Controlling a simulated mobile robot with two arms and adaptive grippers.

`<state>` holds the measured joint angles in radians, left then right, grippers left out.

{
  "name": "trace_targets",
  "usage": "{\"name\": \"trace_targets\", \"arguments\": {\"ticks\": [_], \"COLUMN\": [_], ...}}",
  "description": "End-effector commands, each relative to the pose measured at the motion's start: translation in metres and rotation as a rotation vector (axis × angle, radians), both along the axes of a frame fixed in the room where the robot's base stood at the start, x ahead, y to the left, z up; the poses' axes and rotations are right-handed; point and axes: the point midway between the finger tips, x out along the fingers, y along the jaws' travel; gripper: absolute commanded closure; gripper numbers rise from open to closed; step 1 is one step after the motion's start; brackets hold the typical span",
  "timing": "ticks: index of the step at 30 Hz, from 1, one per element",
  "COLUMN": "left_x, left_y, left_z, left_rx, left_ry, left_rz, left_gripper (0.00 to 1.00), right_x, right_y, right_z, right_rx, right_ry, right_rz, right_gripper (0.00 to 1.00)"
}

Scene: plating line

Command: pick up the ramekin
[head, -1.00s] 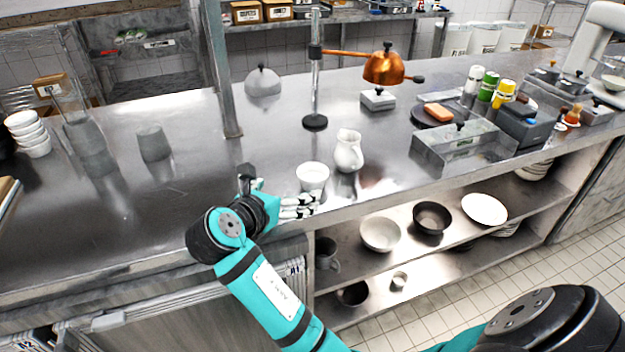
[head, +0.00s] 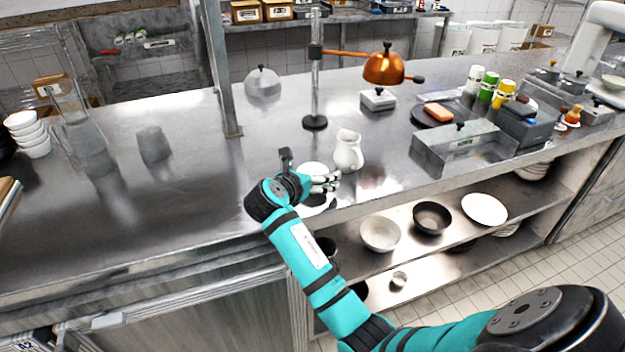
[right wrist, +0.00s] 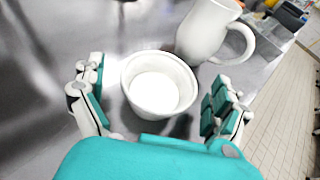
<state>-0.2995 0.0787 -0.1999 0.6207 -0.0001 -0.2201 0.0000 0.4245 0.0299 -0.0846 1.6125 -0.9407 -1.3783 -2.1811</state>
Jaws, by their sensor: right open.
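The ramekin (right wrist: 158,84) is a small white round bowl, upright on the steel counter. In the head view the ramekin (head: 312,168) is largely hidden behind my right gripper (head: 330,183). In the right wrist view my right gripper (right wrist: 160,105) is open, with one finger left of the ramekin and one right of it. Gaps show between the fingers and its wall, and it looks empty inside. My left gripper is not in view.
A white pitcher (head: 348,150) stands close behind and right of the ramekin; its handle (right wrist: 240,45) shows in the right wrist view. A lamp stand (head: 315,121) with a copper shade (head: 384,68) is farther back. The counter's front edge is near.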

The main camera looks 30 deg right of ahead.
Motion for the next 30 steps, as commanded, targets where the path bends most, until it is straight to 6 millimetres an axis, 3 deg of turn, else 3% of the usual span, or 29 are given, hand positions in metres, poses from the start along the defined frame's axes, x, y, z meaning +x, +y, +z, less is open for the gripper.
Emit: {"name": "trace_targets", "arguments": {"ticks": [10,24,30], "left_x": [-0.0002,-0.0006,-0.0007], "left_y": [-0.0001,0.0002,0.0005], "left_z": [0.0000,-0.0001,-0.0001], "left_rx": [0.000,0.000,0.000], "left_ry": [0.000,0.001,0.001], "left_rz": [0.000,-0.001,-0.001], "left_gripper": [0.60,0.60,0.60], "right_x": [0.0044,0.0043,0.0044], "right_y": [-0.0069,-0.0066,-0.0066], "right_z": [-0.0037,-0.0038,-0.0032], "right_rx": [0.002,0.002,0.001], "right_ry": [-0.001,-0.001,-0.001], "right_rz": [0.001,0.001,0.001], "right_gripper": [0.01,0.63,0.64]}}
